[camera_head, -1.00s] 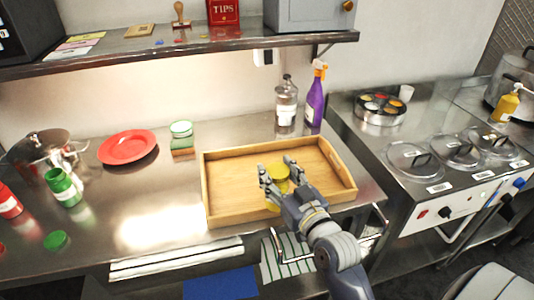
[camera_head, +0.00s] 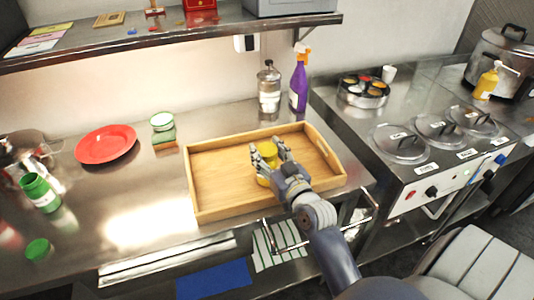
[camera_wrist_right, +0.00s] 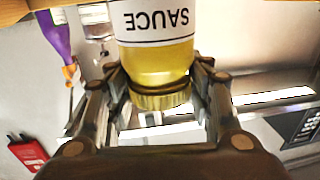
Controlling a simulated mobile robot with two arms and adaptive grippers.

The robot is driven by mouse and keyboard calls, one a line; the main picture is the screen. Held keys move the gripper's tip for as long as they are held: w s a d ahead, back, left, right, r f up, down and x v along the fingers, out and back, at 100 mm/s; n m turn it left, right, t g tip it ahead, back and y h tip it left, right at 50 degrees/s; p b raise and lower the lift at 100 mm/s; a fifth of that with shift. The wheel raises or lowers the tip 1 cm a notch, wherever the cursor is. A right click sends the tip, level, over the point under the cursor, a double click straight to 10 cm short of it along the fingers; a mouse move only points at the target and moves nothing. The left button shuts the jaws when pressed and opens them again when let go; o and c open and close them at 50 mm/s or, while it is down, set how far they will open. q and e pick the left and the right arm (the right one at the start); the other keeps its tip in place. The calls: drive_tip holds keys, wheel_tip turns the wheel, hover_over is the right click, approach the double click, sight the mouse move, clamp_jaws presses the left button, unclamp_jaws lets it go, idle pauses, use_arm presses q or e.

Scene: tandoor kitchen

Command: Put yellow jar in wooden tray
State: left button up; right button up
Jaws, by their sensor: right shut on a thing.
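The yellow jar (camera_head: 269,152) is over the middle of the wooden tray (camera_head: 220,181) in the head view, partly hidden by my fingers. In the right wrist view the jar (camera_wrist_right: 160,60) shows a white label reading SAUCE, upside down in the picture, and a yellow lid. My right gripper (camera_head: 267,147) is shut on the jar, with fingers on both sides near the lid. I cannot tell whether the jar's base touches the tray floor. My left gripper is not in view.
A clear bottle (camera_head: 269,88) and a purple spray bottle (camera_head: 299,80) stand behind the tray. A red plate (camera_head: 105,144), green sponge stack (camera_head: 163,130) and green jar (camera_head: 40,192) are to the left. A shelf (camera_head: 180,38) hangs above the counter.

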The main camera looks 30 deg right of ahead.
drive_tip(key=shift+f, duration=0.2)
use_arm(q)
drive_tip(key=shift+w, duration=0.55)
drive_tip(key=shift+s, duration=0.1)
use_arm(e)
drive_tip(key=shift+f, duration=0.15)
drive_tip(key=o, duration=1.6)
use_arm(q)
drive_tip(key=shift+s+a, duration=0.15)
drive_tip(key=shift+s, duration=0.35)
use_arm(e)
drive_tip(key=shift+s, duration=0.1)
